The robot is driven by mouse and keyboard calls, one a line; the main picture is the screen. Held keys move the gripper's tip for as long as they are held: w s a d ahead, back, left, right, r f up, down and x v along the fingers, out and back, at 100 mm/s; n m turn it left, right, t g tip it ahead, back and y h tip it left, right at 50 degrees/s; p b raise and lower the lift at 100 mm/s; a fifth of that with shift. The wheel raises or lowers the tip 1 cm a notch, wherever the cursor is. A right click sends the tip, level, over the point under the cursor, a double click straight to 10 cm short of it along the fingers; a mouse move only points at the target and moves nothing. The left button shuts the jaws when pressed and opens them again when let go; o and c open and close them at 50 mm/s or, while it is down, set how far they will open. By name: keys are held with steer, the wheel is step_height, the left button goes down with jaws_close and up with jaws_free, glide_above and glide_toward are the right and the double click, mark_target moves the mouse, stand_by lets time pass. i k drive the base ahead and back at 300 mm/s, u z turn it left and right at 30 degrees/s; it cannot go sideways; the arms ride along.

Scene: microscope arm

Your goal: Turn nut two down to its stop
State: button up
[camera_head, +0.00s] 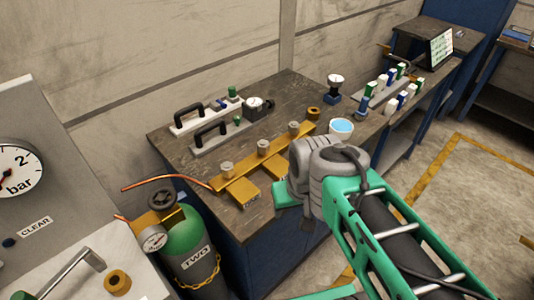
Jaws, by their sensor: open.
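A brass bar (243,162) lies across the dark workbench. Three grey nuts stand along it: a near left one (227,170), a middle one (263,148) and a far right one (294,129). Brass tabs with small labels stick out from the bar's front; I cannot read them, so I cannot tell which nut is two. How far each nut is down cannot be told. My grey and teal arm reaches in from the lower right, its grey wrist just right of the bar and above the bench's front edge. My gripper's fingers are hidden.
A green gas cylinder (188,234) labelled TWO and a copper tube (155,183) stand left of the workbench (285,88). Two black-handled plates lie behind the bar. A blue-topped cup (341,127) and a brass ring (313,113) are near its right end.

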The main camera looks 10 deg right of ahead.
mark_target(263, 146)
steer(key=z, duration=0.05)
steer(key=k, duration=0.5)
steer(key=z, duration=0.75)
steer(key=i, duration=0.8)
steer(key=u, duration=2.35)
